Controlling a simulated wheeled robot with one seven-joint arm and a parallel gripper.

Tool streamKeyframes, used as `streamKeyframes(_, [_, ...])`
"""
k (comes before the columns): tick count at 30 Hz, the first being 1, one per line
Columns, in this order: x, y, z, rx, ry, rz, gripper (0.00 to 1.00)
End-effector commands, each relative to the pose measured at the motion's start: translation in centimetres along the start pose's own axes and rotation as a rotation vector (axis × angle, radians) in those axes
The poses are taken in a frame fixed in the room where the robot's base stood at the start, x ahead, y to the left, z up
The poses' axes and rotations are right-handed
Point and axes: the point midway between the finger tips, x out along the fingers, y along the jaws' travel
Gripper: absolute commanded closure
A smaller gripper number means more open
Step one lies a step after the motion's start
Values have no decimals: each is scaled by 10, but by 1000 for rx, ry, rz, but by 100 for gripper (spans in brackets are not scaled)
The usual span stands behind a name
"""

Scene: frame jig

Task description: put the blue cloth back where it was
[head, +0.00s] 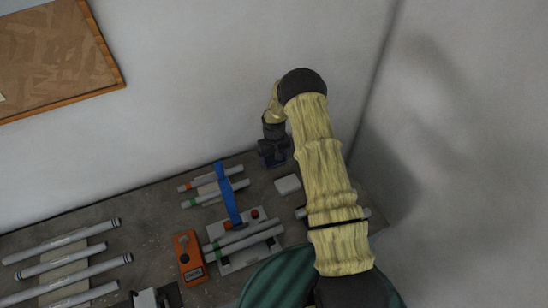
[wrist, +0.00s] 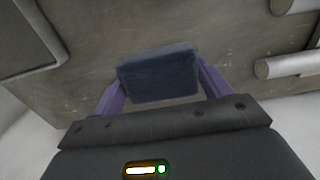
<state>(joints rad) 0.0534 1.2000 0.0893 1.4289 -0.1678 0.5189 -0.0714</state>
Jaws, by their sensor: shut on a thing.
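The blue cloth (wrist: 158,75) is a dark blue, folded, block-like pad. In the wrist view it sits between the two purple fingers of my gripper (wrist: 160,84), which is shut on it. In the head view my gripper (head: 273,146) is near the back wall, over the back part of the grey bench (head: 150,207), with the dark blue cloth (head: 272,158) at its tip. I cannot tell whether the cloth touches the bench. My arm hides part of the bench's right end.
A pale block (head: 288,184) lies just right of the cloth. A bright blue strip (head: 227,190) crosses grey tubes to the left. An orange box (head: 188,257) and a tube jig (head: 245,240) stand nearer the front. More tubes (head: 75,252) lie at the left.

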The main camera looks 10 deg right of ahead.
Motion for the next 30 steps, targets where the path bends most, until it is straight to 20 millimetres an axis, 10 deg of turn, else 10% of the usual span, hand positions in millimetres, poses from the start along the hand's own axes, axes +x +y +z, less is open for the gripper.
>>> streamKeyframes(4, [1,0,0,0,0,0,2])
streamKeyframes(17, [-5,0,0,0,1,0,2])
streamKeyframes(30, [-66,1,-1,1,5,1,2])
